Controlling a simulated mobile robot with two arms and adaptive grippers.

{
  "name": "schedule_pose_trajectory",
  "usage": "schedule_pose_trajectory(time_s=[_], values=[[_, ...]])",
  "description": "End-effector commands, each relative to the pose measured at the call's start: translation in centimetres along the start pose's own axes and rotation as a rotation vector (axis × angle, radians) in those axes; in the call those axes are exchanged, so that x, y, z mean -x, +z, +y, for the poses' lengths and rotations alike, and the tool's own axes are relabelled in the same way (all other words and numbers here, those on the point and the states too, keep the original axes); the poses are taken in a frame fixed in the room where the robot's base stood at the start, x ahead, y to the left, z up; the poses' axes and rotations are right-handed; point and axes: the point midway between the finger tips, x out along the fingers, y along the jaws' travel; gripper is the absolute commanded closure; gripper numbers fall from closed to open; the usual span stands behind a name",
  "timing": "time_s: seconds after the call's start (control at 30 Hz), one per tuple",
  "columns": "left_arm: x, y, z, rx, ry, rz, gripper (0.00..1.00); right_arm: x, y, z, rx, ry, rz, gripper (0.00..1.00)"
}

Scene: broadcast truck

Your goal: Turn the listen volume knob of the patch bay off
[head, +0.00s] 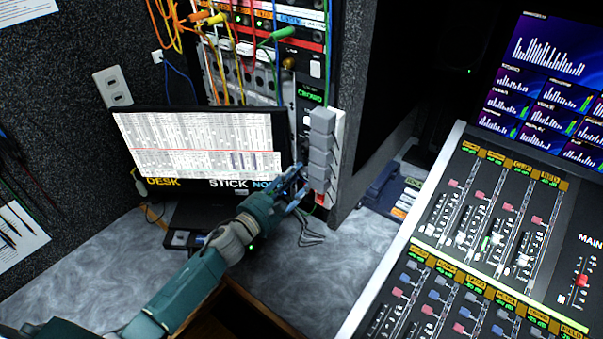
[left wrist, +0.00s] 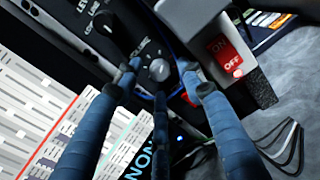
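The patch bay (head: 300,100) stands in the rack at the back centre, with many cables plugged in above. In the left wrist view a small grey round knob (left wrist: 159,70) sits on its black panel, with partly covered lettering ending in "LUME" beside it. My left gripper (head: 297,182) reaches to the panel's lower part. In the left wrist view its three blue fingers (left wrist: 160,76) are spread around the knob, open. I cannot tell whether any fingertip touches it. In the head view the knob is hidden by the gripper. My right gripper is not in view.
A black knob (left wrist: 103,22) sits near the grey one. A red on/off switch (left wrist: 225,55) on a grey block (head: 322,150) is close right of my fingers. A monitor (head: 200,150) stands left, a mixing console (head: 480,240) right. Loose cables lie on the desk below.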

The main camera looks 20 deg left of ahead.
Motion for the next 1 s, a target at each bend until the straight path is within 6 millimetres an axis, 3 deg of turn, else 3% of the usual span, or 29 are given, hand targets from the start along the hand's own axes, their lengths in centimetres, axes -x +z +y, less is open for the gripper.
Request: schedule_pose_trajectory(time_s=[0.17,0.47,0.5,0.7,1.0], values=[[-1.7,0.1,0.0,0.001,-0.001,-0.001,0.6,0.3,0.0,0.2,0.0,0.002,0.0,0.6],[-2.0,-0.1,-0.1,0.001,-0.001,0.001,0.6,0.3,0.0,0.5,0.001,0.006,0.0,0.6],[-2.0,-0.1,-0.1,0.001,-0.001,0.001,0.62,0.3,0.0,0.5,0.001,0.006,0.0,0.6],[-2.0,-0.1,-0.1,0.001,0.0,0.001,1.0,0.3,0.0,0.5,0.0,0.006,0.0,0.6],[-1.9,-0.1,-0.1,0.023,0.0,0.002,1.0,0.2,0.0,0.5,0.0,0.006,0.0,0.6]])
